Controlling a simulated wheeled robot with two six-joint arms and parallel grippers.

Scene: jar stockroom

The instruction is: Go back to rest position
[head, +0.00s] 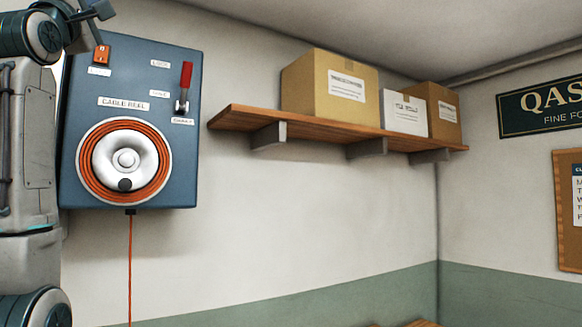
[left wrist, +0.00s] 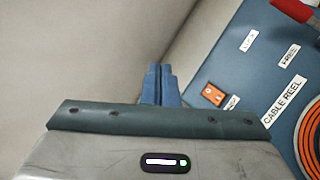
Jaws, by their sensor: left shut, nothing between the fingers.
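My left arm comes in at the left edge of the head view. My left gripper (head: 104,9) is at the top left corner there, partly cut off by the frame's top edge. In the left wrist view its blue fingers (left wrist: 157,84) are together with nothing between them. Beside it is a blue cable reel panel (head: 185,140) on the wall, with a red lever (head: 186,76), an orange switch (head: 101,54) and a round reel (head: 125,160). The fingers appear apart from the panel, which also shows in the left wrist view (left wrist: 262,75). My right gripper is out of view.
A wooden wall shelf (head: 230,119) right of the panel holds a large carton (head: 305,85), a white box (head: 402,122) and a smaller carton (head: 446,125). An orange cable (head: 130,265) hangs below the panel. The wall under the shelf is bare.

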